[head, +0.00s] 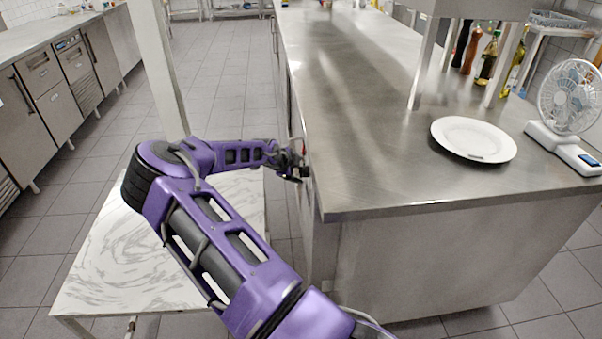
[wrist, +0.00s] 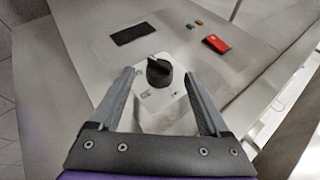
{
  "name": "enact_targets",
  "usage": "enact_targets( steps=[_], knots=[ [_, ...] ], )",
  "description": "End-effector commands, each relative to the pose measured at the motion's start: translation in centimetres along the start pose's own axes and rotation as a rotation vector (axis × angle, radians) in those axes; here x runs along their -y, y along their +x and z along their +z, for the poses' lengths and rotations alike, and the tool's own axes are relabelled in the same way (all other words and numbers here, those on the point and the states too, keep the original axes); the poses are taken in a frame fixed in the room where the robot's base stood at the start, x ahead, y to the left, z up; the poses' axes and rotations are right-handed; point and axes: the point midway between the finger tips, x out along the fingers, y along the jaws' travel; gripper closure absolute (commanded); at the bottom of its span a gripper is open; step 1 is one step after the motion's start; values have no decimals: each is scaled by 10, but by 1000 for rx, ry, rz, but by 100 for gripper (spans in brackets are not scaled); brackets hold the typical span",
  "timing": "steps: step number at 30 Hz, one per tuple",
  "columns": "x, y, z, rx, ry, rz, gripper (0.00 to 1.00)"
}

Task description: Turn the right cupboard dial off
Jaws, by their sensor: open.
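A black dial (wrist: 159,71) on a light plate with small printed marks shows in the wrist view, on a grey metal panel (wrist: 85,75). The white line on its knob points toward the upper part of that view. My gripper (wrist: 160,88) is open, with one finger to the left and one to the right of the dial. I cannot tell whether the fingers touch it. In the head view my gripper (head: 297,170) is at the left side of the steel counter, and the dial is hidden there.
The steel counter (head: 370,170) bears a white plate (head: 473,138) and a fan (head: 569,95). A marble-topped table (head: 110,265) stands below my arm.

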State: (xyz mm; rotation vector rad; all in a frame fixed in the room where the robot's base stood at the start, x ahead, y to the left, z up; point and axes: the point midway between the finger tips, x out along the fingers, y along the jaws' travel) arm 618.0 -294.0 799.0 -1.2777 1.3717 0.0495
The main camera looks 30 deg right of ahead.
Motion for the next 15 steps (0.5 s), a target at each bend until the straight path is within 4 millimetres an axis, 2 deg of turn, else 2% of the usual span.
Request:
enact_targets(
  steps=[1, 6, 15],
  knots=[
    [-1, 10, 0, -1, -1, 0, 21],
    [0, 27, 0, -1, 0, 0, 21],
    [0, 33, 0, 0, -1, 0, 21]
  ],
)
